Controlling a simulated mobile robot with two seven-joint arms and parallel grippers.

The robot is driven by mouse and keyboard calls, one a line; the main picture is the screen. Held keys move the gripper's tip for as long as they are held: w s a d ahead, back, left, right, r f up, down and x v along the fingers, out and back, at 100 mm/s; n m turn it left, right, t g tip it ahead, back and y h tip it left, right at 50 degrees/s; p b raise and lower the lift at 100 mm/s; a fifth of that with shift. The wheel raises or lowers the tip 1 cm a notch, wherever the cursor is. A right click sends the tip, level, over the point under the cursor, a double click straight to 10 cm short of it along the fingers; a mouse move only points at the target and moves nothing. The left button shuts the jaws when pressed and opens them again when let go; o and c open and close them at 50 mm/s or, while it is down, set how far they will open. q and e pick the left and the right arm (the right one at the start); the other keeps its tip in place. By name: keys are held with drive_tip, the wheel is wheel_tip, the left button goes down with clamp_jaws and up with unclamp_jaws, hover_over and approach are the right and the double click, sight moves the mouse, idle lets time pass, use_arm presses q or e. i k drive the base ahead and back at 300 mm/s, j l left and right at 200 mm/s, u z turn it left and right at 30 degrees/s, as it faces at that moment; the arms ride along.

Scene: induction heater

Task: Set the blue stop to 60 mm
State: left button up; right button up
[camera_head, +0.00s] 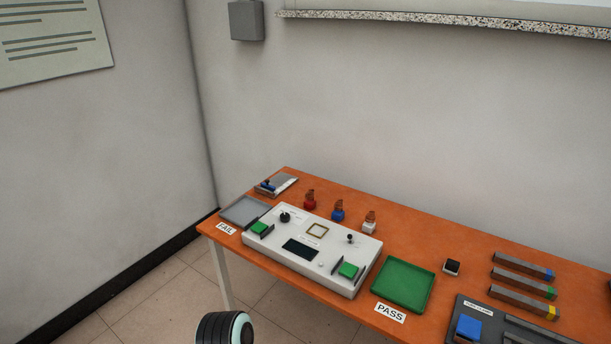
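A blue block (468,328), which looks like the blue stop, sits on a dark grey fixture (500,319) at the bottom right of the orange table. The fixture has a small label and long dark slots, and the frame's bottom edge cuts it off. The label and any millimetre scale are too small to read, so the stop's setting cannot be told. Neither of my grippers is in view. Only a black, rounded part of my own arm shows at the bottom left of centre.
A white control box (312,249) with green buttons stands on the table (420,243). Red, blue and white coil pieces stand behind.

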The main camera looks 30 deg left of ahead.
sight(266, 185)
drive_tip(key=j+z, duration=0.35)
drive_tip(key=j, duration=0.15)
drive_tip(key=j+z, duration=0.35)
drive_tip(key=j, duration=0.15)
drive_tip(key=j+z, duration=0.1)
drive_tip(key=j, duration=0.25)
drive_tip(key=k+j+z, duration=0.15)
drive_tip(key=j, duration=0.2)
drive_tip(key=k+j+z, duration=0.1)
drive_tip(key=j, duration=0.25)
drive_tip(key=k+j, duration=0.1)
drive_tip(key=j, duration=0.25)
drive_tip(key=k+j+z, duration=0.1)
drive_tip(key=j, duration=0.25)
drive_tip(key=k+j, duration=0.1)
drive_tip(key=j, duration=0.25)
